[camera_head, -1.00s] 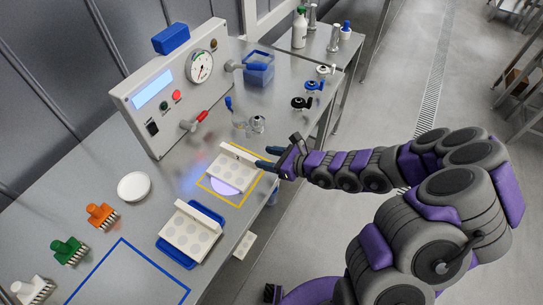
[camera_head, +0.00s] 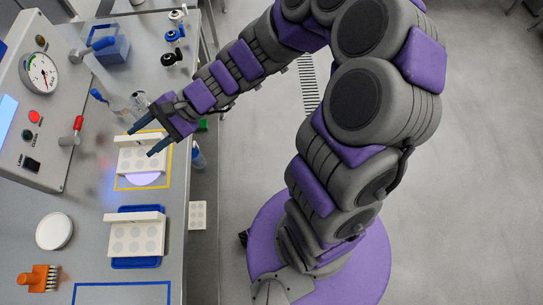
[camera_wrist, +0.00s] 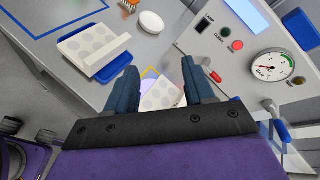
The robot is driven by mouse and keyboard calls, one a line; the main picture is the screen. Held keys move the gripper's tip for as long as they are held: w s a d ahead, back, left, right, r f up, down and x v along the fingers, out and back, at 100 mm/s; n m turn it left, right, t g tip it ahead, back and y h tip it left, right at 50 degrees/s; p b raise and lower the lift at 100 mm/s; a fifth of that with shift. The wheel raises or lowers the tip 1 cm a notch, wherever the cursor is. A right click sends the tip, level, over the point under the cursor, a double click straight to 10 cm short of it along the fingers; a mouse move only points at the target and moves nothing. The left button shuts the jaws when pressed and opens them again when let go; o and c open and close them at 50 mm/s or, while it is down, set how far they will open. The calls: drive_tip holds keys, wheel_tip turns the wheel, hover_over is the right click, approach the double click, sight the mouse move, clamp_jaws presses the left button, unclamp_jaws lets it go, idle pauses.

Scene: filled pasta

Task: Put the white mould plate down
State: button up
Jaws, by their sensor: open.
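A white mould plate (camera_head: 140,161) with round recesses and a raised bar lies inside the yellow outline (camera_head: 117,183), over a pale lilac glowing disc (camera_head: 143,179). It also shows between my fingers in the wrist view (camera_wrist: 162,96). My gripper (camera_head: 140,143) is open, its two blue fingers spread near the bar's end. I cannot tell whether a finger touches the plate. A second, similar white mould plate (camera_head: 137,239) sits on a blue tray (camera_head: 136,263) nearer the front; the wrist view shows it too (camera_wrist: 85,44).
A gauge panel (camera_head: 38,100) with a red-handled lever (camera_head: 76,128) stands left of the plate. A white round dish (camera_head: 54,231) and an orange brush (camera_head: 38,278) lie on the table. A blue outlined area (camera_head: 125,294) is bare. A blue bin (camera_head: 108,45) stands behind.

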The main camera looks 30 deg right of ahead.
drive_tip(key=s+d+r+n+g+h, duration=0.1)
drive_tip(key=s+d+n+h, duration=0.25)
drive_tip(key=s, duration=0.25)
drive_tip(key=s+d+r+n+g+h, duration=0.1)
drive_tip(key=s+d+n+g+h, duration=0.1)
drive_tip(key=s+n, duration=0.25)
drive_tip(key=s+d+n+h, duration=0.1)
drive_tip(key=s+d+h, duration=0.3)
drive_tip(key=d, duration=0.5)
drive_tip(key=s+d+r+n+t+h, duration=0.1)
drive_tip(key=s+d+h, duration=0.3)
drive_tip(key=d, duration=0.5)
drive_tip(key=shift+s+d, duration=0.2)
drive_tip(key=shift+s, duration=0.85)
drive_tip(key=shift+w+a, duration=0.1)
idle(0.3)
